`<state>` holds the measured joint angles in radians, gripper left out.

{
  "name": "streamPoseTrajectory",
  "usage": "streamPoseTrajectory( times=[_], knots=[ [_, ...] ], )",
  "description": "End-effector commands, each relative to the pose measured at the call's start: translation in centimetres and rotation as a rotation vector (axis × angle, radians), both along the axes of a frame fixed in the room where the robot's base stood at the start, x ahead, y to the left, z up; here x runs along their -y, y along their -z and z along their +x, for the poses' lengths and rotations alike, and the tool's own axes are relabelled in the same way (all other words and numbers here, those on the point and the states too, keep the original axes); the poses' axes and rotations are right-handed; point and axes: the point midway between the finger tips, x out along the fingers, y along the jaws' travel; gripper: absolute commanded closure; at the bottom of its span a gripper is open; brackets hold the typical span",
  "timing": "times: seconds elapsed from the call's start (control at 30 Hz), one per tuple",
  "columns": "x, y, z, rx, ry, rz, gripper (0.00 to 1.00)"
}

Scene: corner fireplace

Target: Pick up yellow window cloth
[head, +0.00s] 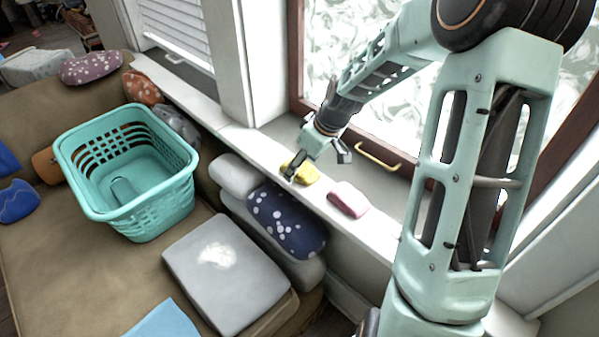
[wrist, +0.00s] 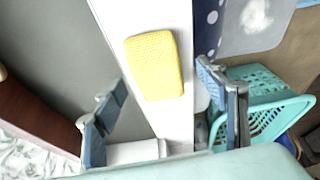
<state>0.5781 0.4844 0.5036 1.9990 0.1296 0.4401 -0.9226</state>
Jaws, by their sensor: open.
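The yellow window cloth (head: 304,173) lies on the white window sill in the head view, below the window. It also shows in the wrist view (wrist: 155,66) as a flat, rounded yellow rectangle on the white sill. My gripper (head: 316,161) is over the sill, close to the cloth, and hides part of it in the head view. In the wrist view my gripper (wrist: 163,90) is open, its two fingers wide apart with the cloth ahead of the gap between them. Nothing is between the fingers, and the cloth appears apart from them.
A pink cloth (head: 347,199) lies on the sill to the right. The window's yellow handle (head: 378,156) is close behind my gripper. A dotted blue cushion (head: 286,220), a grey cushion (head: 225,272) and a turquoise basket (head: 143,222) are on the sofa side.

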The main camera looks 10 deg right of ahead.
Motion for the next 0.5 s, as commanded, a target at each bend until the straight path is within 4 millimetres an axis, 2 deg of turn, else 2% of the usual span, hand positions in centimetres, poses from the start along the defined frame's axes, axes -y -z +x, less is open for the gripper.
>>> streamPoseTrajectory(
  times=[0.03, 0.1, 0.3, 0.5],
  knots=[
    [-0.26, 0.81, 0.27, 0.001, -0.002, 0.001, 0.34],
    [-0.36, 1.16, 0.42, 0.001, -0.001, 0.0, 0.34],
    [-0.31, 1.07, 0.46, 0.001, 0.0, 0.0, 0.34],
    [-0.3, 1.06, 0.45, 0.001, 0.0, 0.0, 0.56]
  ],
)
